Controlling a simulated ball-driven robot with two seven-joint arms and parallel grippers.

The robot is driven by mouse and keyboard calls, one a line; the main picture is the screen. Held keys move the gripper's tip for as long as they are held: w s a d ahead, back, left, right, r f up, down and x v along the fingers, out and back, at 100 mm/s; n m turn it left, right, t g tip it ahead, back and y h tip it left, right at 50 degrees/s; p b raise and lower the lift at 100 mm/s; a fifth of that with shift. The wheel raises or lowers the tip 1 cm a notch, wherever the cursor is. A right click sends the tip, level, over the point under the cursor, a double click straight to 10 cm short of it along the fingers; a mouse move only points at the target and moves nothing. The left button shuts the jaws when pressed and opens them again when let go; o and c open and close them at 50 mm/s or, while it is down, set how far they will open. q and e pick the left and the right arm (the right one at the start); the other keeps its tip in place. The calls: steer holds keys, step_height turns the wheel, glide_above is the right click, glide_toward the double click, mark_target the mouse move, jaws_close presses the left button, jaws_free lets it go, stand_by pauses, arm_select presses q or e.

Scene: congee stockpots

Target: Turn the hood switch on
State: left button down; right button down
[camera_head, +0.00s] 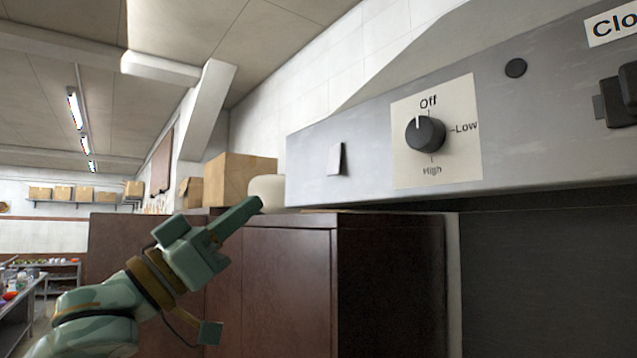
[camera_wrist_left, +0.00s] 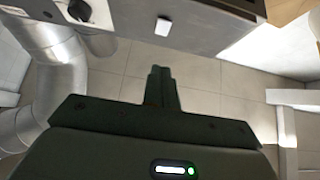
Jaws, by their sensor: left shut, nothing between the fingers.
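The steel hood panel (camera_head: 310,170) runs across the upper right of the head view. My right gripper is out of view.
A dark brown cabinet (camera_head: 285,285) stands below the panel, behind my gripper. A cardboard box (camera_head: 238,179) and a pale rounded object (camera_head: 268,190) sit on top. A black button (camera_head: 515,68) is farther right on the panel. A silver duct (camera_wrist_left: 58,70) shows in the left wrist view.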

mark_target(333, 163)
arm_select(q)
steer(key=p+x, duration=0.2)
steer(key=x, duration=0.2)
steer(key=f+p+x, duration=0.1)
steer(key=p+x, duration=0.1)
steer(key=x, duration=0.2)
steer(key=p+x, duration=0.2)
steer(key=x, duration=0.2)
steer(key=shift+w+d+f, duration=0.2)
steer(key=shift+w+d, duration=0.2)
steer(key=shift+d, duration=0.05)
steer(key=shift+w+d+f, duration=0.2)
steer(key=shift+w+d, duration=0.15)
steer(key=shift+d, duration=0.1)
steer(key=shift+s, duration=0.1)
